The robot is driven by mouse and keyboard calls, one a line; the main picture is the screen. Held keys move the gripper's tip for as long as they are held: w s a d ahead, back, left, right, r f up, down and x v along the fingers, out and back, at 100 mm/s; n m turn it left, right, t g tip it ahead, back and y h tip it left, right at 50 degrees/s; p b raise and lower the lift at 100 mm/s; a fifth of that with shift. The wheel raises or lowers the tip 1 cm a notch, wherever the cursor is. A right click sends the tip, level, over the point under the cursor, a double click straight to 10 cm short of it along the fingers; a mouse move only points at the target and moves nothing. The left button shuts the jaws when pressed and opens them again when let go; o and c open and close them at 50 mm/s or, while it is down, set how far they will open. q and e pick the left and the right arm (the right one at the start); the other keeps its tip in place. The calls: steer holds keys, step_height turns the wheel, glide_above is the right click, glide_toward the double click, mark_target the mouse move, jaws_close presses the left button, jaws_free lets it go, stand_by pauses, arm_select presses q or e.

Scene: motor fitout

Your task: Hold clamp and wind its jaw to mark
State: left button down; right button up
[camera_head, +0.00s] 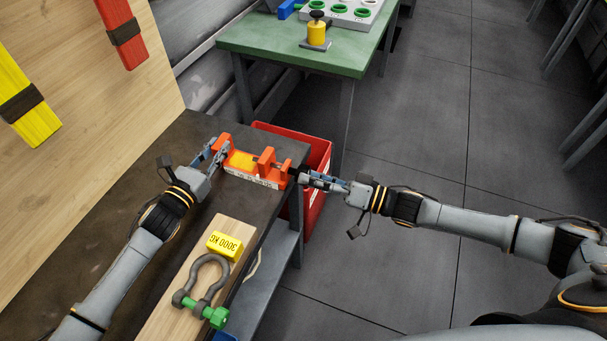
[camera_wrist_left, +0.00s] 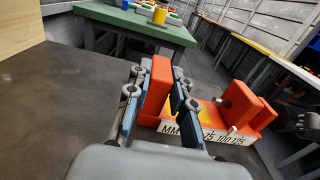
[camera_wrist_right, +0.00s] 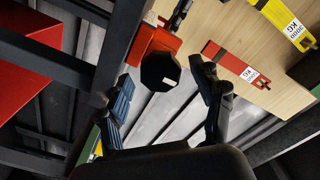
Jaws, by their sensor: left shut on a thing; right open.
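The scale (camera_wrist_left: 200,135) shows in the left wrist view. My left gripper (camera_head: 217,150) is shut on the clamp's upright end jaw; in the left wrist view its fingers (camera_wrist_left: 160,95) stand on both sides of that jaw. My right gripper (camera_head: 303,178) is at the clamp's right end. In the right wrist view its fingers (camera_wrist_right: 165,90) are open, with the dark faceted knob (camera_wrist_right: 160,71) between and beyond them.
A wooden board (camera_head: 170,300) with a yellow weight label (camera_head: 225,245) and a grey shackle (camera_head: 211,270) with a green pin lies nearer on the bench. A red bin (camera_head: 318,155) stands beside the bench. A green table (camera_head: 290,50) is beyond.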

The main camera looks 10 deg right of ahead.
arm_select(q)
steer(key=c, duration=1.1)
jaws_free()
arm_select(e)
steer(key=v, duration=0.9)
arm_select(q)
steer(key=v, duration=1.1)
steer(key=shift+s+a, duration=0.1)
steer(key=shift+s, duration=0.15)
steer(key=shift+s+a, duration=0.15)
